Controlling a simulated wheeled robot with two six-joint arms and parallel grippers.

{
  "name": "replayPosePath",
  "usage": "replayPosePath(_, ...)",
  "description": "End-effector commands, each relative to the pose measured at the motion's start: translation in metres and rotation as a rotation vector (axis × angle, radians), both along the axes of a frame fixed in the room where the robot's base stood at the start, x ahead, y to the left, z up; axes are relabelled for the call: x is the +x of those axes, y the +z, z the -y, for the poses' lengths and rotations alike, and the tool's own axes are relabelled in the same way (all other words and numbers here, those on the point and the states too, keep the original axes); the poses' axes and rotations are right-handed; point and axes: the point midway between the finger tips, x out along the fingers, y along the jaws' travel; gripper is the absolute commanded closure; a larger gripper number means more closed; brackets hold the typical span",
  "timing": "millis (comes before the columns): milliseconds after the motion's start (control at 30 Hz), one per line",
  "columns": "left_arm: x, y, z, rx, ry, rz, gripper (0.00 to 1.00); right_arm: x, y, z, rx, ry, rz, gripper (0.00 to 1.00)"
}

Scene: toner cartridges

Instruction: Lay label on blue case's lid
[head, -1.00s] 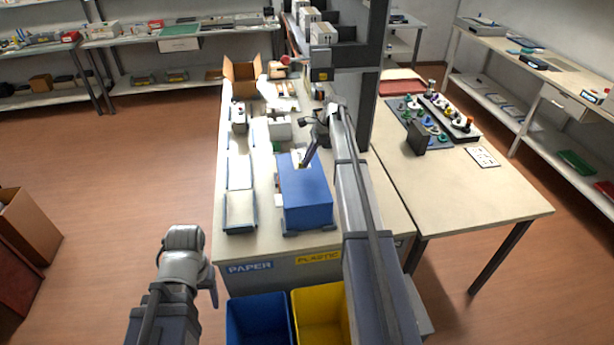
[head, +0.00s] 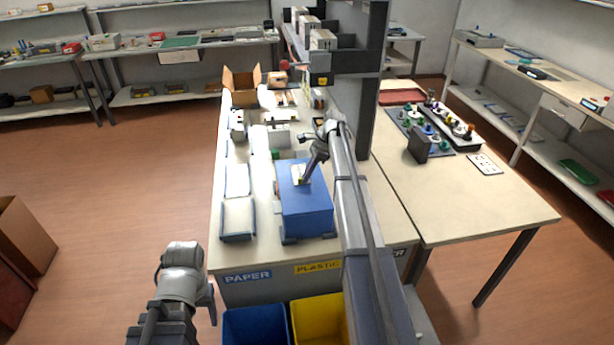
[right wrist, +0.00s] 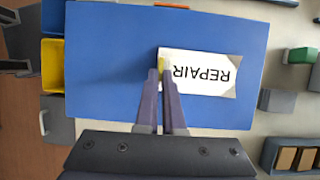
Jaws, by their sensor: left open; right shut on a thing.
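The blue case (head: 307,210) stands on the bench with its lid shut and facing up; the lid fills much of the right wrist view (right wrist: 110,60). A white label (right wrist: 205,74) reading REPAIR lies flat over the lid, and it also shows in the head view (head: 298,171). Whether its whole underside touches the lid I cannot tell. My right gripper (right wrist: 162,72) is shut on the label's short edge, by a yellow strip; in the head view this gripper (head: 304,179) is low over the lid. My left gripper (head: 207,297) is open and empty, off the bench's front left.
Blue (head: 255,326) and yellow (head: 318,312) bins stand at the bench front. White trays (head: 238,218) line the bench's left side. An open cardboard box (head: 241,88) sits at the back. A dark post (head: 368,90) rises right of the bench, beside a side table (head: 470,200).

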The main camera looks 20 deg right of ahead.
Motion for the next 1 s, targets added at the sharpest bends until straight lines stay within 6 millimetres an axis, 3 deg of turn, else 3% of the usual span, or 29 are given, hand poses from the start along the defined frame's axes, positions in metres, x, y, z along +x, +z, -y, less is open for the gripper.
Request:
replayPosePath(33,0.0,-0.001,0.0,0.0,0.0,0.0,0.36,0.0,-0.001,0.0,0.0,0.0,0.0,0.91)
replayPosePath(267,0.0,-0.001,0.0,0.0,0.0,0.0,0.36,0.0,-0.001,0.0,0.0,0.0,0.0,0.65)
replayPosePath(667,0.0,0.004,0.0,0.0,0.0,0.0,0.36,0.0,0.004,0.0,0.0,0.0,0.0,0.65)
replayPosePath(1000,0.0,0.039,0.0,0.0,-0.001,0.0,0.36,-0.002,0.039,0.013,0.0,-0.001,0.0,0.65)
